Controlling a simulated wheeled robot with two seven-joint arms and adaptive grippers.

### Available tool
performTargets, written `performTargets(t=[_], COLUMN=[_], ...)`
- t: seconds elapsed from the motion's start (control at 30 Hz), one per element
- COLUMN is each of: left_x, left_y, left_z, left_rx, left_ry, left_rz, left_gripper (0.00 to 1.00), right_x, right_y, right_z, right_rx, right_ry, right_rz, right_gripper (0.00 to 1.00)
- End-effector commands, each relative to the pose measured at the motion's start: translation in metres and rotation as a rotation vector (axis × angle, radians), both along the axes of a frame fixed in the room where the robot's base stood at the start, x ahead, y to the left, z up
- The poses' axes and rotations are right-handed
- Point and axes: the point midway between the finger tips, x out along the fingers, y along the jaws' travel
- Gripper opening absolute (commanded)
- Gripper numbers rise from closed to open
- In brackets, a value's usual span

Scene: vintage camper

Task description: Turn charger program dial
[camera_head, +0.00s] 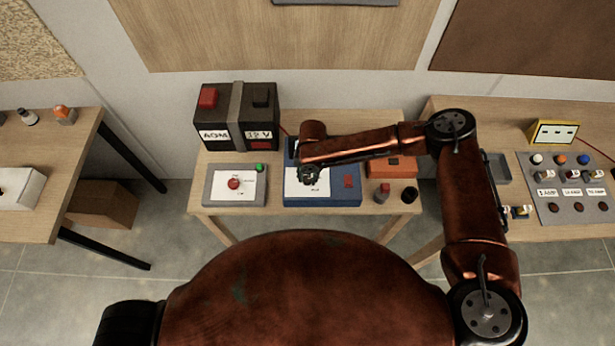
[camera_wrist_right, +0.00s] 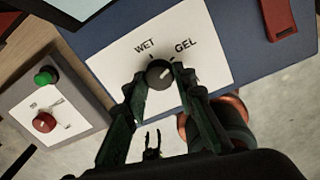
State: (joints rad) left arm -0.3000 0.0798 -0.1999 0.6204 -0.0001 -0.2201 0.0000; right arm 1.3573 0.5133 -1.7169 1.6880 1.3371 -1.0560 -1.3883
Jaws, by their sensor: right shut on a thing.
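The charger (camera_head: 320,198) is a blue box with a white label plate on the middle table. In the right wrist view its plate (camera_wrist_right: 205,45) reads WET and GEL, and the dark round program dial (camera_wrist_right: 159,74) has a light pointer mark towards the upper right, near GEL. My right gripper (camera_wrist_right: 160,82) has its fingers on both sides of the dial and is shut on it. In the head view, my right gripper (camera_head: 308,174) is over the charger's plate and hides the dial. My left gripper is not in view.
A black battery (camera_head: 228,118) stands behind a grey box with a red knob (camera_head: 233,184) and green button, left of the charger. An orange box (camera_head: 391,167) is at right. A side table holds a grey panel (camera_head: 570,190).

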Motion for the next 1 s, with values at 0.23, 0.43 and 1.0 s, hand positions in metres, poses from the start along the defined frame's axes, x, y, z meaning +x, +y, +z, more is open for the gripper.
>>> performTargets(t=[0.23, 0.43, 1.0], left_x=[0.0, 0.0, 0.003], left_y=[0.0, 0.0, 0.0], left_z=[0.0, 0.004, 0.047], left_rx=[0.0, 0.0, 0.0], left_ry=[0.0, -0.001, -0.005], left_rz=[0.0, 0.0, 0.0], left_gripper=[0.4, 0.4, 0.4], right_x=[0.0, 0.0, -0.001], right_y=[0.0, 0.0, 0.001], right_z=[0.0, 0.001, 0.003], right_rx=[0.0, 0.0, 0.0], right_ry=[0.0, 0.001, 0.002], right_rz=[-0.001, -0.03, -0.454], right_gripper=[0.0, 0.0, 0.0])
